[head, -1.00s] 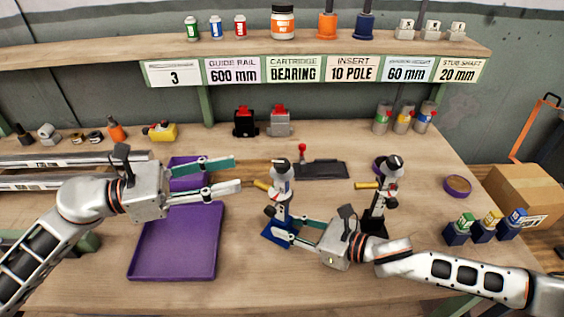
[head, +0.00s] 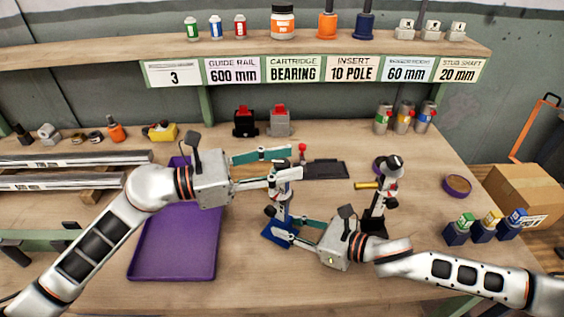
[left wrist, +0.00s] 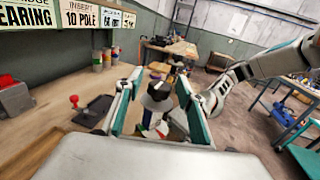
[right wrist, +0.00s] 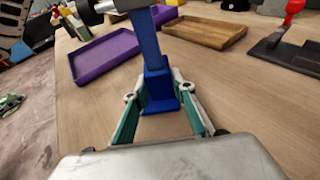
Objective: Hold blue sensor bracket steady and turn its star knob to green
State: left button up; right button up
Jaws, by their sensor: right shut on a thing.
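The blue sensor bracket (head: 277,232) stands upright on the bench, and its blue post and foot show in the right wrist view (right wrist: 155,80). My right gripper (head: 288,228) is low at the bracket, shut on its blue lower part. My left gripper (head: 296,163) is level with the bracket's top, its fingers spread to either side of the grey-white head. In the left wrist view the black-and-white head (left wrist: 157,98) sits between the two open fingers, with gaps beside it. The star knob and its colour marks cannot be made out clearly.
A similar black stand (head: 376,215) with a yellow handle is to the right. A purple tray (head: 172,275) lies at left under my left arm. A dark plate with a red-topped lever (head: 325,170) is behind the bracket. Bare bench lies in front.

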jog(key=shift+r, duration=0.1)
pick_arm(q)
grip_shut()
jog(key=shift+g, duration=0.3)
jog(key=shift+f+m+g, duration=0.1)
jog(key=shift+m+g, duration=0.2)
jog(key=shift+m, duration=0.1)
jog(key=m+g, duration=0.2)
jog(key=g, duration=0.1)
jog(key=m+g, duration=0.2)
jog(key=g, duration=0.2)
jog(key=shift+m+g, duration=0.3)
jog(key=shift+m, duration=0.1)
jog(key=shift+f+m+g+y, duration=0.1)
jog(key=shift+m+g+y, duration=0.8)
jog(key=shift+g, duration=0.55)
jog(key=shift+m+g+y, duration=0.7)
jog(key=shift+m+g, duration=0.4)
jog(key=shift+g, duration=0.35)
